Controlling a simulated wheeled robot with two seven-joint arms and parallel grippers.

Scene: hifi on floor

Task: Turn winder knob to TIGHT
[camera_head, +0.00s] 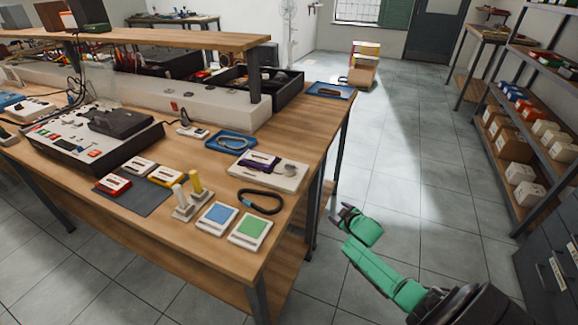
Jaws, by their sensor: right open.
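A pale plate (262,183) lies on the wooden workbench (222,262) near its right edge. It carries a purple part (259,160) and a round, pale knob (291,169). This looks like the winder, but no lettering or knob setting is readable at this size. My right gripper (347,214), at the end of my green arm, is open, with nothing seen in it. It is beyond the bench's right edge, over the floor in the picture, to the lower right of the knob and apart from it. My left gripper is not in view.
A black loop (260,202) lies in front of the plate. Blue (216,218) and green (250,231) panels sit near the front edge. A blue tray (231,142) is behind the plate. Shelving (522,140) stands at the right. The tiled aisle between is mostly clear.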

